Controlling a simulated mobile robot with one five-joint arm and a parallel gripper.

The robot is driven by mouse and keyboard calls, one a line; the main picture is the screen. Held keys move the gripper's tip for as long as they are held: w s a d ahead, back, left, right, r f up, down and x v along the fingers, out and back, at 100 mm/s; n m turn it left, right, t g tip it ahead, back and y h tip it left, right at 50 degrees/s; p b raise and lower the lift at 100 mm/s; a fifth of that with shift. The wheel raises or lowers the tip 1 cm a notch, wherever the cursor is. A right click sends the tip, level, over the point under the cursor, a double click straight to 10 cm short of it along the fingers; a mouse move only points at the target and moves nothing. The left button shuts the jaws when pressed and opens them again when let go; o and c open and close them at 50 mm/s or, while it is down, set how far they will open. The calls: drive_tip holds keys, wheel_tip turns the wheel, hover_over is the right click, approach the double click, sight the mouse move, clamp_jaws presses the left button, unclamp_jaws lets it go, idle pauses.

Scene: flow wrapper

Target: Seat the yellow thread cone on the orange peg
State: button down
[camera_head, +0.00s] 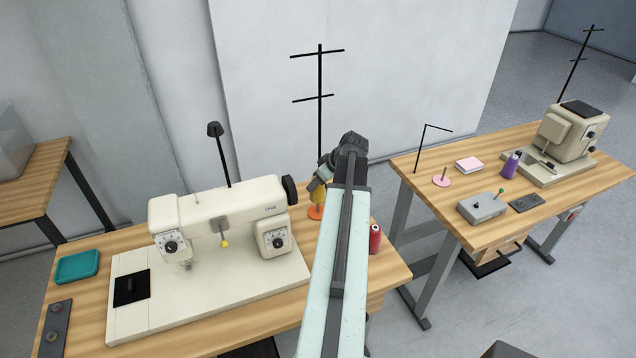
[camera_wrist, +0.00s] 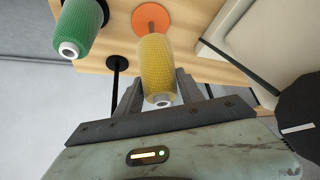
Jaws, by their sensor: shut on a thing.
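The yellow thread cone (camera_wrist: 157,62) is between the two fingers of my gripper (camera_wrist: 160,90), which is shut on it. Its near end with a pale core faces the wrist camera. In the head view the yellow cone (camera_head: 319,197) is partly hidden by my gripper (camera_head: 321,187). The orange peg's round base (camera_wrist: 150,16) lies just beyond the cone's far end, and it shows under the cone in the head view (camera_head: 315,212). A dark bit of peg shows on the disc. I cannot tell whether the cone is around the peg or above it.
A green cone (camera_wrist: 82,28) stands left of the yellow one in the wrist view. The cream sewing machine (camera_head: 225,225) is left of my gripper. A red spool (camera_head: 375,239) stands to the right. A black thread stand (camera_head: 320,110) rises behind.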

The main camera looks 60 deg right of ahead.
sight(318, 194)
drive_tip(key=shift+f+b, duration=2.65)
drive_tip(key=shift+f, duration=0.35)
drive_tip(key=c, duration=0.7)
unclamp_jaws()
drive_tip(key=shift+o, duration=0.2)
drive_tip(key=p+v, duration=0.7)
drive_tip(key=v, duration=0.1)
drive_tip(key=shift+w+r, duration=0.15)
drive_tip(key=shift+w, duration=0.05)
